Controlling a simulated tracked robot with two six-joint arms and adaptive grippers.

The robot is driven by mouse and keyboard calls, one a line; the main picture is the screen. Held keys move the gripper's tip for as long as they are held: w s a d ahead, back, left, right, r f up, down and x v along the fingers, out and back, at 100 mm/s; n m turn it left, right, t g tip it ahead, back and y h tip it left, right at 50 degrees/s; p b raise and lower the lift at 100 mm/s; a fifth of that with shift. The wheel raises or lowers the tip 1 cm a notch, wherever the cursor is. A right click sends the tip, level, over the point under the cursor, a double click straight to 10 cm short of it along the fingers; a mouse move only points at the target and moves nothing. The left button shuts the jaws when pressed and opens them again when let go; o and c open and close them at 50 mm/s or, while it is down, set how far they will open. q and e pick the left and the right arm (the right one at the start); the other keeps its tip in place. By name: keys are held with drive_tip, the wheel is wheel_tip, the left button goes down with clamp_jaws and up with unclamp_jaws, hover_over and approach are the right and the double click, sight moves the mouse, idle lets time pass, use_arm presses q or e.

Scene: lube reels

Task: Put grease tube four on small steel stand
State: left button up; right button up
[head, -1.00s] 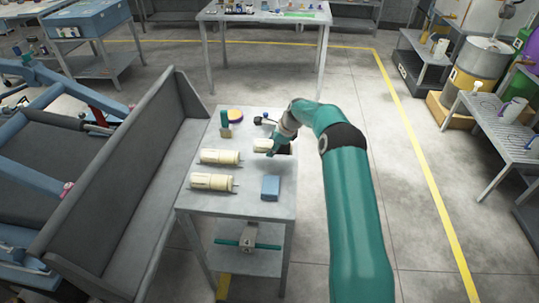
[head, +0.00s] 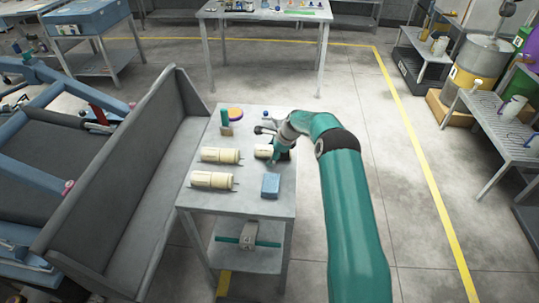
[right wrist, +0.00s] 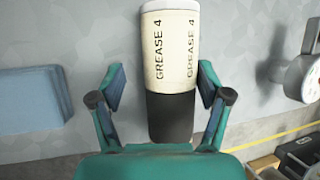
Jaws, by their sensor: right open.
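Grease tube four (right wrist: 170,45), cream with a black end and "GREASE 4" print, lies on the grey worktable (head: 255,205). In the head view only part of the tube (head: 263,151) shows beside my right gripper (head: 276,160). In the right wrist view the open fingers of my right gripper (right wrist: 161,85) stand on either side of the tube's dark end, with gaps at both sides. I cannot tell for sure which piece is the small steel stand; a low steel table (head: 503,118) stands at the far right. My left gripper is out of view.
Two more cream tubes, one (head: 220,155) behind the other (head: 211,180), lie left on the worktable. A blue block (head: 271,186) sits near its front right. A green bottle (head: 225,119) and a purple-yellow disc (head: 236,113) stand at its back. A grey bench (head: 150,190) adjoins its left.

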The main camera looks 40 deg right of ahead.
drive_tip(key=shift+r, duration=0.1)
drive_tip(key=b+v, duration=0.2)
drive_tip(key=v, duration=1)
idle(0.4)
